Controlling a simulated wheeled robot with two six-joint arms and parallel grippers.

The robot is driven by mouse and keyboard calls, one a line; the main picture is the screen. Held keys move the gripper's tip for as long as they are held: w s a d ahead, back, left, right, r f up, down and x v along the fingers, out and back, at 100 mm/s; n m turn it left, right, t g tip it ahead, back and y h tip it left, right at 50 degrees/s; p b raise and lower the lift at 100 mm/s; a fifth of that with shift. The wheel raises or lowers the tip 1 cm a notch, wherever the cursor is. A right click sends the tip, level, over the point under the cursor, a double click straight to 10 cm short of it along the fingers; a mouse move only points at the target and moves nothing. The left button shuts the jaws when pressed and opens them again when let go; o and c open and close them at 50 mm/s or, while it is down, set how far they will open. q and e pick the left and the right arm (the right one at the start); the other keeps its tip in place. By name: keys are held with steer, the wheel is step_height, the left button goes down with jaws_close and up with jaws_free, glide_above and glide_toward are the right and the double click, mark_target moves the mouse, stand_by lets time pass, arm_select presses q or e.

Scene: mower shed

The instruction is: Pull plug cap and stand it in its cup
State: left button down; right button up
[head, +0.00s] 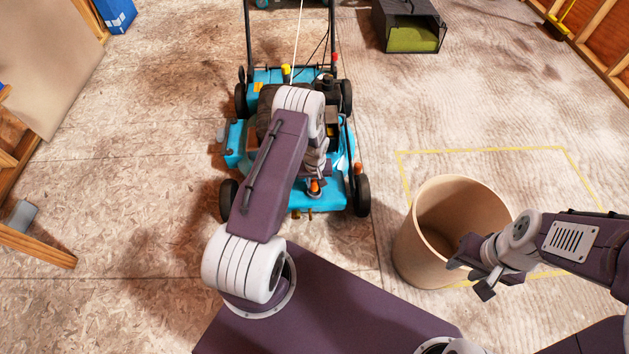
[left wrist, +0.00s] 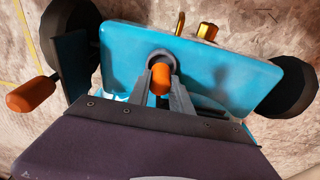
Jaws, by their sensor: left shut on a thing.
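My left gripper (head: 313,180) reaches down over the front deck of a blue mower (head: 330,196). In the left wrist view its two fingers (left wrist: 160,82) are shut on an orange cap (left wrist: 160,76). The cap also shows in the head view (head: 315,187). A dark round cup (left wrist: 160,55) on the blue deck lies right at the cap. I cannot tell whether the cap sits in it or just above. My right gripper (head: 467,278) is open and empty, by the rim of a tan bin.
The tan bin (head: 415,245) stands on the right near a yellow floor outline (head: 480,151). Another orange knob (left wrist: 32,95) sticks out beside a mower wheel (left wrist: 70,42). A black box (head: 410,25) lies at the back. The floor left of the mower is clear.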

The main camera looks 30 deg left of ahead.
mark_target(315, 182)
arm_select(q)
steer(key=shift+f+b, duration=1.05)
steer(key=shift+f, duration=0.55)
steer(key=c, duration=1.1)
jaws_free()
steer(key=shift+s, duration=0.15)
steer(key=r+p, duration=0.2)
steer(key=r, duration=0.1)
steer(key=r+p, duration=0.2)
steer(key=r, duration=0.1)
steer(key=r+p, duration=0.2)
steer(key=r, duration=0.1)
steer(key=shift+s+d+r, duration=0.1)
steer(key=shift+s+d, duration=0.2)
